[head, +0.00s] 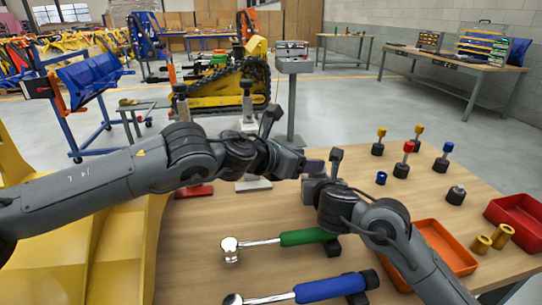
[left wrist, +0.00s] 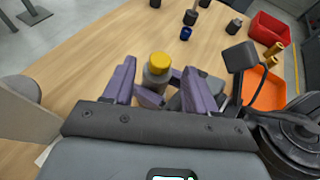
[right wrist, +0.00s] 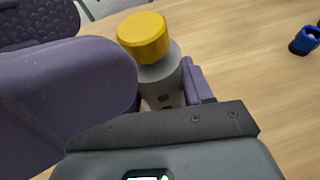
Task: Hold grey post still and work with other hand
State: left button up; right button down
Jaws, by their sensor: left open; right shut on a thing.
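The grey post (right wrist: 160,75) has a yellow cap (right wrist: 143,36) on top and shows between my grippers. It also shows in the left wrist view (left wrist: 156,80). In the head view the grippers hide it. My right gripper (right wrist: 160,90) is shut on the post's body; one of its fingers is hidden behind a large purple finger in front. My left gripper (left wrist: 160,69) is open, with its purple fingers on either side of the capped post; whether they touch it I cannot tell. In the head view my left gripper (head: 308,167) meets my right gripper (head: 318,180) closely.
An orange tray (head: 462,264) and a red bin (head: 532,222) stand at the right, with brass sleeves (head: 481,244) between. Several capped posts (head: 403,160) and a blue ring (head: 381,178) stand behind. Green-handled (head: 305,237) and blue-handled (head: 330,288) tools lie at the front.

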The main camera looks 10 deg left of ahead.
pick_arm(q)
jog(key=v, duration=0.8)
jog(key=w+a+m+g+h, duration=0.4)
jog(key=w+a+m+g, duration=0.1)
jog(key=w+m+g, duration=0.25)
jog(key=s+x, duration=0.1)
jog(key=x, duration=1.1)
jog(key=s+a+r+n+t+y, duration=0.3)
jog(key=s+a+r+n+t, duration=0.1)
jog(key=s+a+n+t, duration=0.2)
jog(key=shift+s+a+r, duration=0.4)
jog(key=shift+s+a, duration=0.35)
jog(key=shift+s, duration=0.5)
jog(key=shift+t, duration=0.25)
jog(key=shift+n, duration=0.35)
